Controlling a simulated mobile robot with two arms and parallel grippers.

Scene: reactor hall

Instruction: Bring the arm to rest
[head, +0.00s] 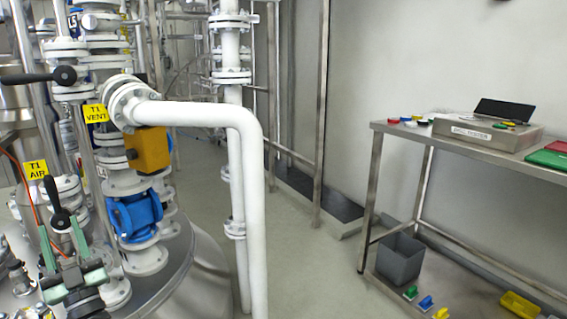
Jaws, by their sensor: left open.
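My left gripper (61,238) is at the lower left, its two greenish fingers pointing up and apart. It is open. A black-handled valve lever (55,195) stands just above and behind the fingertips, and its lower black knob appears between them. I cannot tell whether the fingers touch it. A yellow T1 AIR tag (36,169) hangs just above, left of the lever. No object shows held in the jaws. My right gripper is not in view.
A steel vessel (205,270) with white flanged pipes (255,190), a blue valve (136,215) and a yellow T1 VENT tag (95,114) crowds the left. Another black-handled lever (35,77) sits higher. Floor (310,265) is clear before the steel bench (475,150) at right.

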